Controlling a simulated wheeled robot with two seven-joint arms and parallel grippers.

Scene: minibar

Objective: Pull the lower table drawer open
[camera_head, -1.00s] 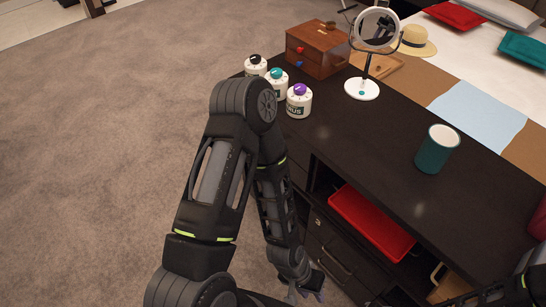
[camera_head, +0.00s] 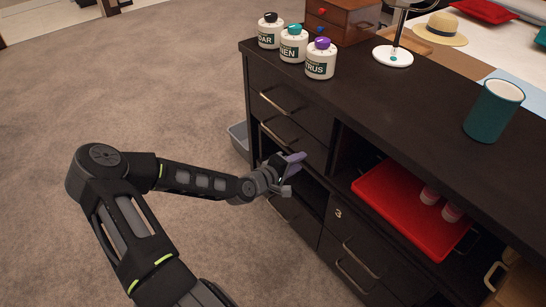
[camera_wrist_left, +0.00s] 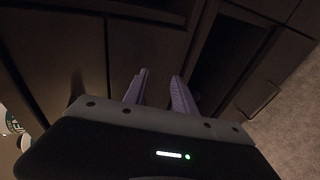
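The dark table has two stacked drawers on its left side. The upper drawer (camera_head: 300,118) and the lower drawer (camera_head: 305,148) each have a pale bar handle, and both look closed. The lower drawer's handle (camera_head: 279,134) is above and left of my left gripper (camera_head: 291,174). The gripper's purple fingers are apart, with nothing visible between them, in front of a dark open space below that drawer. In the left wrist view the fingers (camera_wrist_left: 160,92) are also apart, facing dark panels. A bar handle (camera_wrist_left: 262,100) shows to the right there; I cannot tell which one. My right gripper is not in view.
Another handle (camera_head: 277,208) sits low beneath the gripper. More drawers (camera_head: 352,255) stand right, under a shelf with a red tray (camera_head: 415,215). A grey bin (camera_head: 238,140) is beside the table. Labelled jars (camera_head: 293,45) and a teal cup (camera_head: 493,110) stand on top. Carpet left is clear.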

